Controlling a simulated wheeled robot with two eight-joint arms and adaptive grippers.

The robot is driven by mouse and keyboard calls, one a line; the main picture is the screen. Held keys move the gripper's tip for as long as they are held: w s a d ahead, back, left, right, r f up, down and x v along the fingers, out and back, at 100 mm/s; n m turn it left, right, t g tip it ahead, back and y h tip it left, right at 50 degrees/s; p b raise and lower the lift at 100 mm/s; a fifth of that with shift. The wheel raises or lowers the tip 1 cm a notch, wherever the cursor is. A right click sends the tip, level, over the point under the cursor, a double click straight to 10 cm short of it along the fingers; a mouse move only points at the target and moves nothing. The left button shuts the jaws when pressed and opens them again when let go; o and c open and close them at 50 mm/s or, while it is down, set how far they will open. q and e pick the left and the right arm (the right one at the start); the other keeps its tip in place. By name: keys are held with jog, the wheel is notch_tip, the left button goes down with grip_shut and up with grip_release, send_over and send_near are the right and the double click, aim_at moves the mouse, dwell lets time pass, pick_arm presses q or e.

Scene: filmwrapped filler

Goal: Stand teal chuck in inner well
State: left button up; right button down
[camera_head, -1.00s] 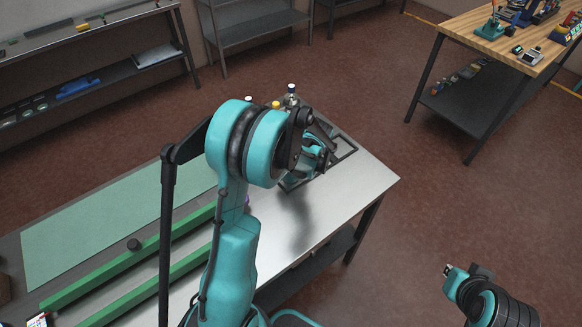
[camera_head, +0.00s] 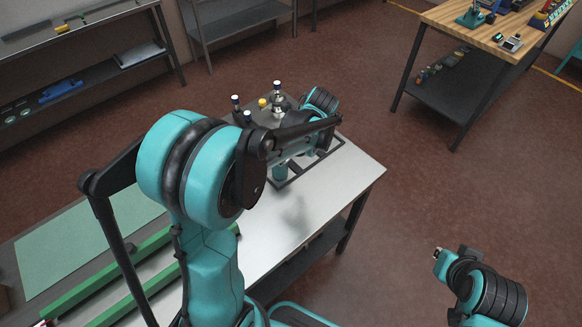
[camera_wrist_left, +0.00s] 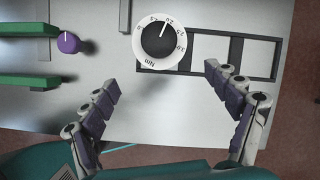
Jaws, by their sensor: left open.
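A teal upright piece (camera_head: 281,172), which looks like the chuck, stands at one end of the dark frame of wells (camera_head: 318,163) on the table. In the left wrist view a round dial with a white numbered ring marked Nm (camera_wrist_left: 162,45) covers the left end of that frame (camera_wrist_left: 232,75); it appears to be the chuck's top. My left gripper (camera_wrist_left: 161,80) is open and empty, with the dial beyond and between its fingertips. In the head view its fingers are hidden behind my arm. My right gripper (camera_head: 452,255) hangs off the table at lower right; its jaws are unclear.
A purple knob (camera_wrist_left: 68,43) stands on the table beside green rails (camera_wrist_left: 28,82). A green mat (camera_head: 75,240) lies at left. A wooden workbench (camera_head: 470,35) stands apart at upper right. The table's front right is bare.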

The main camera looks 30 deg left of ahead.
pick_arm(q)
jog(key=s+d+r+n+t+h, duration=0.2)
jog(key=s+d+n, duration=0.3)
jog(key=s+n, duration=0.3)
jog(key=s+d+r+n+t+h, duration=0.2)
jog(key=s+d+r+n+t, duration=0.2)
jog(key=s+n, duration=0.5)
jog(key=shift+s+d+r+n, duration=0.2)
jog(key=shift+d+r+n, duration=0.25)
jog(key=shift+n, duration=0.65)
jog(key=shift+d+f, duration=0.1)
